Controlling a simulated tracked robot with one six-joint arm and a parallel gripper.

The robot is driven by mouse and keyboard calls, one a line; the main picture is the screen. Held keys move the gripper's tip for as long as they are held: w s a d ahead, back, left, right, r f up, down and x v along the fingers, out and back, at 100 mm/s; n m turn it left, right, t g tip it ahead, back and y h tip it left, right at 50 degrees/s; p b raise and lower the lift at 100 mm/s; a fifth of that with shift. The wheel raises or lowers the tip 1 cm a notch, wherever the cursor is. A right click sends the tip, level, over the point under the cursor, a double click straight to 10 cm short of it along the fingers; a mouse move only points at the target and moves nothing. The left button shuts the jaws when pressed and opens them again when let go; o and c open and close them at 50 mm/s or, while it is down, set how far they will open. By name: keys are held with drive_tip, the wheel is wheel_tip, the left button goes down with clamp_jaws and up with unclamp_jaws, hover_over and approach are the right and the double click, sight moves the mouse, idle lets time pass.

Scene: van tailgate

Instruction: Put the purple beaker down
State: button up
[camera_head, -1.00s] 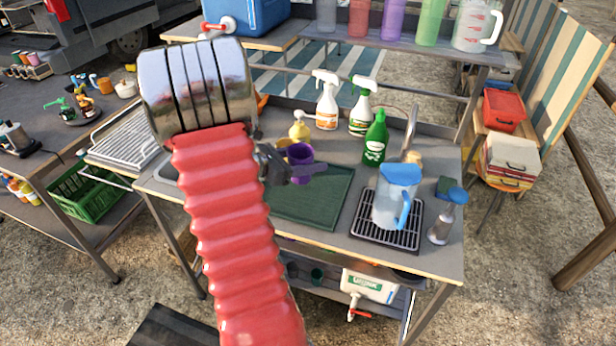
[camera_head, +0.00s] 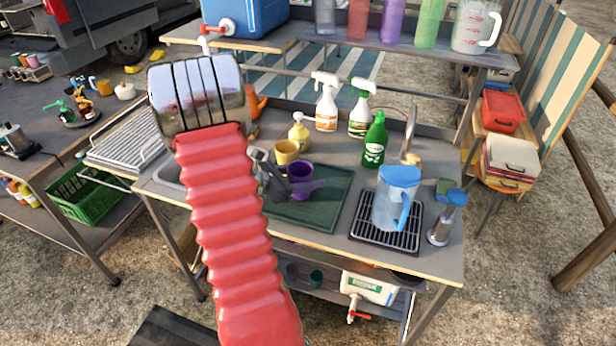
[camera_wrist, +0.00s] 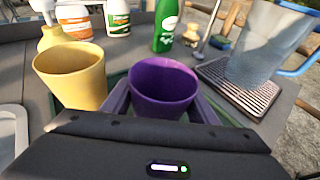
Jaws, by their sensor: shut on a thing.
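The purple beaker (camera_head: 300,174) is a small open-topped cup, upright and empty as far as I see. My gripper (camera_head: 290,186) is shut on it, with a finger on each side. In the wrist view the purple beaker (camera_wrist: 163,88) sits between the fingers, its rim level and its lower part hidden by my gripper. It is over the dark green mat (camera_head: 325,205); I cannot tell whether its base touches the mat. A yellow beaker (camera_head: 286,152) stands just behind and left of it, also large at left in the wrist view (camera_wrist: 72,78).
A blue-lidded jug (camera_head: 392,212) stands on a black drip rack (camera_head: 370,236) to the right. A green bottle (camera_head: 375,142), two spray bottles and a yellow pump bottle (camera_head: 299,132) line the back. The right part of the green mat is clear.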

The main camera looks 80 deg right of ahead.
drive_tip(key=o, duration=1)
drive_tip(key=shift+f, duration=0.1)
drive_tip(key=shift+w+a+r, duration=0.2)
drive_tip(key=v, duration=1.1)
drive_tip(key=shift+w+a+r, duration=0.1)
drive_tip(key=shift+w+r, duration=0.05)
